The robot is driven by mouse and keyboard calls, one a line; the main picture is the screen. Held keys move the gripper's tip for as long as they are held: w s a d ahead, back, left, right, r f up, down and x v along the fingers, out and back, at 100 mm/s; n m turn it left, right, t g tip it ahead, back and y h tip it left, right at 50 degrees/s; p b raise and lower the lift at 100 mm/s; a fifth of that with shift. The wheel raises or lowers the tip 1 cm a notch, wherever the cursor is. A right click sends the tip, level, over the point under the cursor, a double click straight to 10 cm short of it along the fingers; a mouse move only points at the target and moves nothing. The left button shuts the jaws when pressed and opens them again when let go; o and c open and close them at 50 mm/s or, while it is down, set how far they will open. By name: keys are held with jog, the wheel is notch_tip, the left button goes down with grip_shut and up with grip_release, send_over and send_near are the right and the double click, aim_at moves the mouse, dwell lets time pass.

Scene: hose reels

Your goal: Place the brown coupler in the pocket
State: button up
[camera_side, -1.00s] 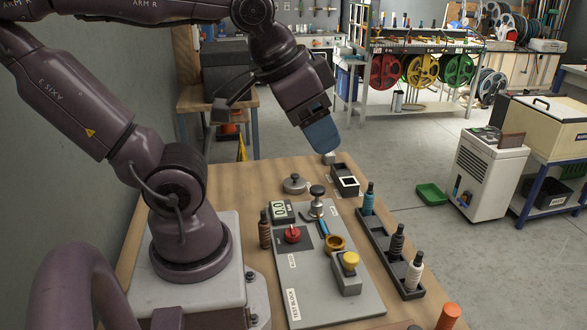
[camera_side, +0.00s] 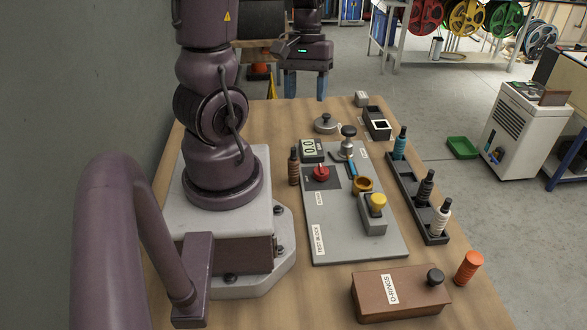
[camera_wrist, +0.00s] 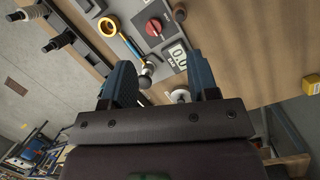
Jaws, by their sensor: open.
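The brown coupler (camera_side: 294,166) stands upright on the wooden bench, just left of the grey test block (camera_side: 318,218). It also shows at the top of the wrist view (camera_wrist: 179,12). A dark rack (camera_side: 436,236) right of the block holds a teal, a black and a white coupler upright. A gap (camera_side: 412,170) shows between the teal and black ones; the pocket's inside is not clear. My gripper (camera_side: 306,85) is open and empty beyond the bench's far part, fingers pointing down. In the wrist view its blue fingers (camera_wrist: 161,82) are well apart.
The block carries a red knob (camera_side: 321,172), a gauge, a brass ring and a yellow-topped part (camera_side: 377,203). A round grey lid (camera_side: 326,123) and a black box (camera_side: 377,124) stand behind it. A brown O-rings box (camera_side: 400,293) and orange cylinder (camera_side: 467,267) sit in front.

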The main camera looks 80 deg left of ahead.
aim_at(294, 148)
jog(key=s+f+n, duration=0.1)
jog(key=f, duration=0.2)
jog(key=s+f+n+h, duration=0.1)
jog(key=f+n, duration=0.1)
jog(key=f, duration=0.1)
jog(key=a+f+n, duration=0.1)
jog(key=f, duration=0.2)
jog(key=shift+s+f+n+h, duration=0.3)
jog(key=shift+s+f+h, duration=0.05)
jog(key=shift+s+h, duration=0.05)
jog(key=shift+x, duration=2.95)
jog(key=shift+w+a, duration=0.15)
jog(key=shift+w, duration=0.05)
jog(key=c, duration=1)
jog(key=shift+r, duration=0.1)
